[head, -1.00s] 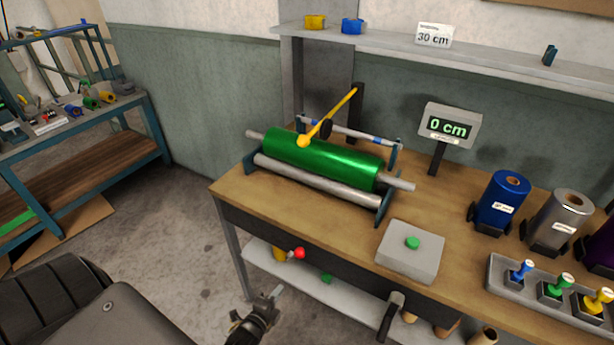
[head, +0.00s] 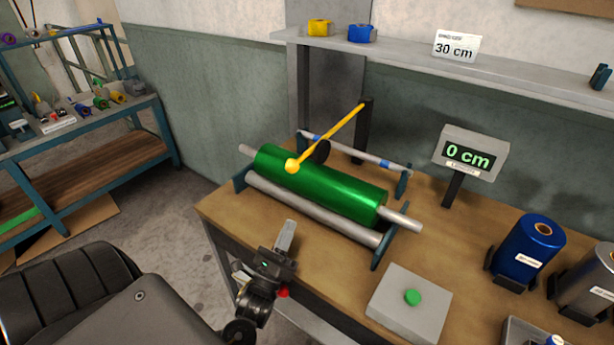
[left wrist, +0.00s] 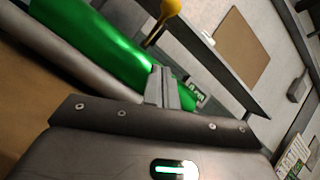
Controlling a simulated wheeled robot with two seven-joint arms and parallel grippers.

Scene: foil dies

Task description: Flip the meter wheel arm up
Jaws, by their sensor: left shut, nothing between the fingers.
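The meter wheel arm (head: 332,132) is a thin yellow bar with a yellow ball knob (head: 292,166) at its lower end. It slopes down from a dark post (head: 366,125), with a black wheel (head: 320,152) beside it. The knob end is over the green foil roll (head: 330,187). My left gripper (head: 287,232) is shut and empty, in front of the roll and apart from the arm. In the left wrist view the shut fingers (left wrist: 163,88) show before the green roll (left wrist: 105,50), with the yellow knob (left wrist: 170,8) at the top edge. My right gripper is not in view.
A display (head: 470,155) reading 0 cm stands on the bench right of the roll. A grey box with a green button (head: 412,297) sits at the front. Blue (head: 528,252) and silver rolls stand at right. A shelf (head: 400,57) runs above.

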